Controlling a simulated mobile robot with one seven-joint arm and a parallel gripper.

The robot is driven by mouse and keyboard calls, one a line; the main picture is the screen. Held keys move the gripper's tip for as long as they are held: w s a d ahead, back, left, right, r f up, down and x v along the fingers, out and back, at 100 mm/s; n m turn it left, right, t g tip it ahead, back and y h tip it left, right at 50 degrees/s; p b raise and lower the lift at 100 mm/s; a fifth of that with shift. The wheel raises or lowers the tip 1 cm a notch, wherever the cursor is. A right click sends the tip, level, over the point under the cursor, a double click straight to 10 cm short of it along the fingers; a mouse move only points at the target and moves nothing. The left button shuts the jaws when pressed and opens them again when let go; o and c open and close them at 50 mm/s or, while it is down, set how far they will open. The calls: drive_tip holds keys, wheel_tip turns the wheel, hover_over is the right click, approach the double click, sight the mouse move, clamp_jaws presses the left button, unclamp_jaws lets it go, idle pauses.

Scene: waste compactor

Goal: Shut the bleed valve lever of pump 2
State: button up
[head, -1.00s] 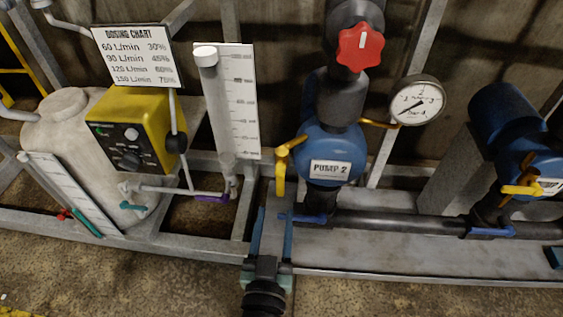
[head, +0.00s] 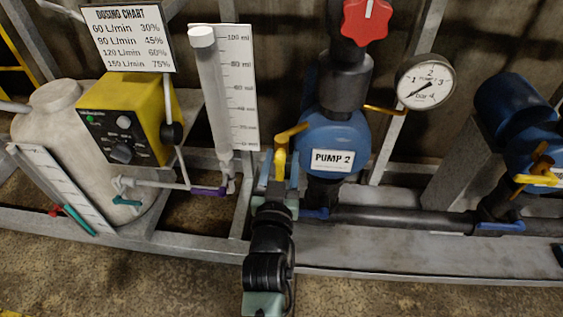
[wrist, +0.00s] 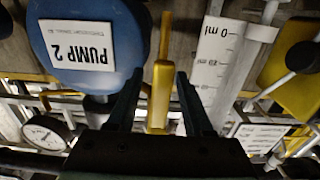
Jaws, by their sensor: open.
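Pump 2 (head: 345,135) is a blue round body with a "PUMP 2" label, at centre right in the head view; it shows upside down in the wrist view (wrist: 80,25). Its yellow bleed valve lever (head: 280,160) hangs down at the pump's left side from a yellow stub pipe. My gripper (head: 280,170) is open, with its fingertips on either side of the lever. In the wrist view the lever (wrist: 160,85) stands between the two open fingers, with a gap visible on both sides. The lever's lower end is partly hidden by my gripper in the head view.
A measuring tube with scale (head: 235,90) stands close left of the lever. A pressure gauge (head: 425,82) and a red knob (head: 367,20) are at the right and above. A yellow dosing unit (head: 130,120) stands left. Another pump (head: 515,110) is at far right.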

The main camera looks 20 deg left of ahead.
clamp_jaws()
idle(1.4)
